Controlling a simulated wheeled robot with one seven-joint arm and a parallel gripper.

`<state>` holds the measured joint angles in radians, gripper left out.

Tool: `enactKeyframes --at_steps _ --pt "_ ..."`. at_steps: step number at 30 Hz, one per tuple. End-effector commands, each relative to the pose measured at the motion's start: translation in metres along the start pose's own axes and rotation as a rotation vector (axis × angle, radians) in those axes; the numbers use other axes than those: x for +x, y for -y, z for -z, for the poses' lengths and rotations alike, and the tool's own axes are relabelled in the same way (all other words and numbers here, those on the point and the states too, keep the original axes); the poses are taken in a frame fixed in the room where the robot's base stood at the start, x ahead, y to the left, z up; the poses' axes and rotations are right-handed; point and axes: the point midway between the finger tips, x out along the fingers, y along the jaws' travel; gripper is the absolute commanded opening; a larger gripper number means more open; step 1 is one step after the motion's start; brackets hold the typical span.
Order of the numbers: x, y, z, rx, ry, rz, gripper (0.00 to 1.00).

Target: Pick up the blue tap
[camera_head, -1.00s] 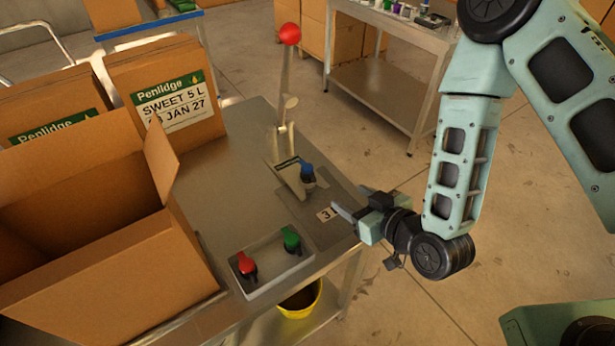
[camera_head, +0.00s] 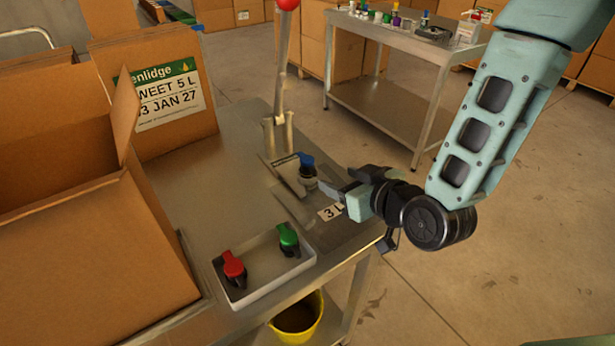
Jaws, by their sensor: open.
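The blue tap (camera_head: 307,172) has a blue top and a dark, clear-looking lower body. It stands upright at the right end of a small metal fixture on the steel table. My gripper (camera_head: 337,187) reaches in from the right, low over the table, with its fingers pointing left toward the tap. The fingers are open, and their tips are very close to the tap's right side. I cannot tell whether they touch it or reach around it.
A tray (camera_head: 262,292) at the table's front holds a red tap (camera_head: 233,268) and a green tap (camera_head: 289,239). An upright lever with a red knob (camera_head: 288,4) rises behind the fixture. Large cardboard boxes (camera_head: 85,265) fill the left. A yellow bucket (camera_head: 298,318) sits below. A second table (camera_head: 400,33) stands behind.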

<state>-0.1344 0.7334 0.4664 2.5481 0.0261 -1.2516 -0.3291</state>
Motion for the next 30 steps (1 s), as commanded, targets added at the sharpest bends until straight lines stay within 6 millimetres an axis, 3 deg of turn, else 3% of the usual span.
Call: enactKeyframes --at_steps 9,17,24,30 --pt "0.039 0.000 0.001 0.001 0.002 0.000 0.55" --pt "0.056 0.001 0.000 0.002 0.002 0.000 0.55" --pt "0.087 0.005 -0.001 0.002 0.001 -0.001 0.55" --pt "0.102 0.005 -0.002 0.000 0.001 0.000 0.55"
